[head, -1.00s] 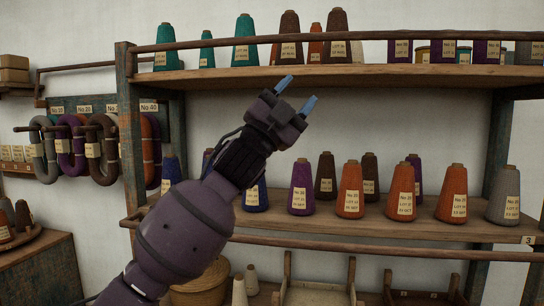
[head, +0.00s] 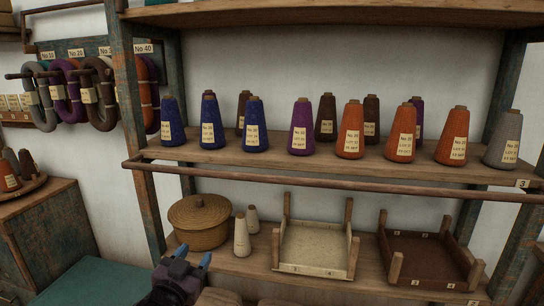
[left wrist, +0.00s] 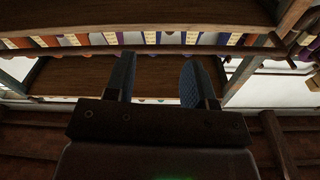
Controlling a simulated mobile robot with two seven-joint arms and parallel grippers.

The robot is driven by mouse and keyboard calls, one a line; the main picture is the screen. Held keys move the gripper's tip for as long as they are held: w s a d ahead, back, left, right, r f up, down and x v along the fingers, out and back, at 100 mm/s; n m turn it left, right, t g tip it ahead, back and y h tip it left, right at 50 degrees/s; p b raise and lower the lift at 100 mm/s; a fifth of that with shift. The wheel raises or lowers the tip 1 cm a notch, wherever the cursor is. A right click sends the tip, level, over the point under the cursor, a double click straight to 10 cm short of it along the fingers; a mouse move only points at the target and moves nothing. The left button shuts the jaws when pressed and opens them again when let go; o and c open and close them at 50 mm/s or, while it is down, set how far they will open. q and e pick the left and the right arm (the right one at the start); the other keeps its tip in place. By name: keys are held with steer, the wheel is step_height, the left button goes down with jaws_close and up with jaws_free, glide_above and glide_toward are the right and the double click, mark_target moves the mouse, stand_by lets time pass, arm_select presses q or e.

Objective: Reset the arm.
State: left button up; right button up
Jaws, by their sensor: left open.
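My left gripper (head: 193,262) is low in the head view, near the bottom edge, in front of the lower shelf. Its two blue fingertips stand apart with nothing between them. In the left wrist view the gripper (left wrist: 160,85) is open and empty, its two fingers reaching toward the shelving. Most of the left arm is out of the head view. My right gripper does not show.
A shelf (head: 340,176) holds several yarn cones behind a front rail (head: 330,188). Below are a lidded basket (head: 200,222), two pale cones, a cream tray (head: 313,250) and a brown tray (head: 425,262). Yarn hanks (head: 100,95) hang at left.

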arm_select(q)
steer(key=s+a+f+n+g+y, duration=0.2)
steer(key=s+a+f, duration=0.3)
steer(key=s+f, duration=0.8)
steer(key=s+a+f+n+g+y, duration=0.2)
steer(key=s+a+f+g, duration=0.2)
steer(key=s+f, duration=1)
steer(key=shift+a+g+b, duration=0.35)
steer(key=shift+a+g, duration=0.05)
steer(key=shift+a, duration=0.25)
